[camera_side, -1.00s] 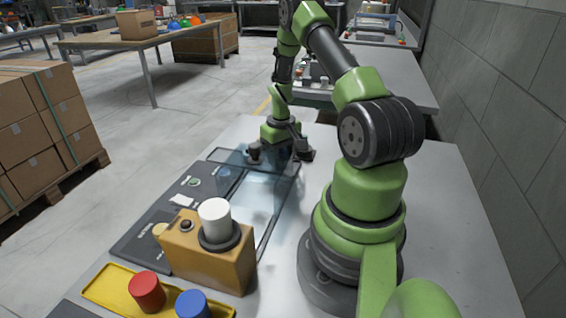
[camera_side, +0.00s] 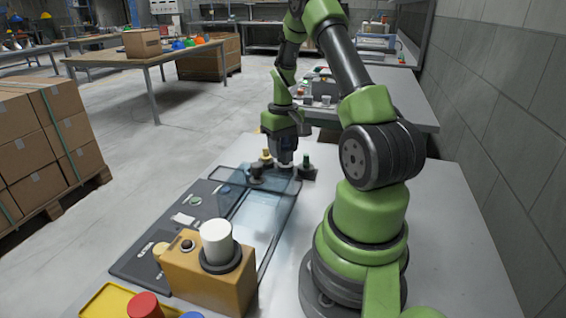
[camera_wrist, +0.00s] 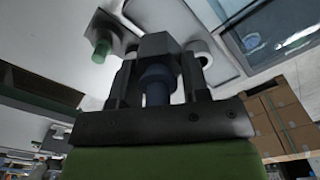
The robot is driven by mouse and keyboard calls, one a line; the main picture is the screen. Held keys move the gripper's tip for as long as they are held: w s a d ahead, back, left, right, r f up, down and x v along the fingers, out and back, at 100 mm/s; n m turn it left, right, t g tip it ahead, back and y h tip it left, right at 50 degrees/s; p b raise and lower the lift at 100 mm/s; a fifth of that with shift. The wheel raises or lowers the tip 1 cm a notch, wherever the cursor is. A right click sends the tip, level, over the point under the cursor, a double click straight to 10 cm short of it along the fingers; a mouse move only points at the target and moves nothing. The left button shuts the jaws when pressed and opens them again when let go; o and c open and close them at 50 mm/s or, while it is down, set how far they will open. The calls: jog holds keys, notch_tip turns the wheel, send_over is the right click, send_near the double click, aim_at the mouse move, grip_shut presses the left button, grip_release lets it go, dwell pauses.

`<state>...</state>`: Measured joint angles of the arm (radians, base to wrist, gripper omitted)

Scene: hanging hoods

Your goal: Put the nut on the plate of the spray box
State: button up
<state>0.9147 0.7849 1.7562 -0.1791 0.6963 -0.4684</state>
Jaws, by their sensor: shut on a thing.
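My gripper (camera_side: 286,146) is above the far end of the work table, just past the clear hood. In the wrist view its fingers (camera_wrist: 160,70) are closed around a dark piece with a blue round part (camera_wrist: 157,88), which I take to be the nut; its shape is partly hidden by the fingers. In the side view the held piece is a small dark shape under the gripper. The see-through hood (camera_side: 262,203), which may be the spray box, is over a dark panel (camera_side: 150,238). I cannot make out a plate inside it.
Small fittings, one with a yellow top (camera_side: 266,157), are on a dark base (camera_side: 307,172) below my gripper. A green knob (camera_wrist: 101,50) is close by in the wrist view. A tan box (camera_side: 190,272) with a white cylinder (camera_side: 217,240) is nearer the camera.

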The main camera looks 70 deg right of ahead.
notch_tip(320, 180, up, 12)
jog(key=shift+r, duration=0.25)
jog(key=shift+a+r, duration=0.15)
jog(key=shift+r, duration=0.05)
jog(key=w+a+n, duration=0.2)
jog(key=a+n, duration=1.7)
jog(key=a, duration=0.5)
notch_tip(320, 180, down, 20)
jog(key=shift+d+r, duration=0.1)
jog(key=shift+f, duration=0.55)
dwell(0.5)
jog(key=o, duration=1.1)
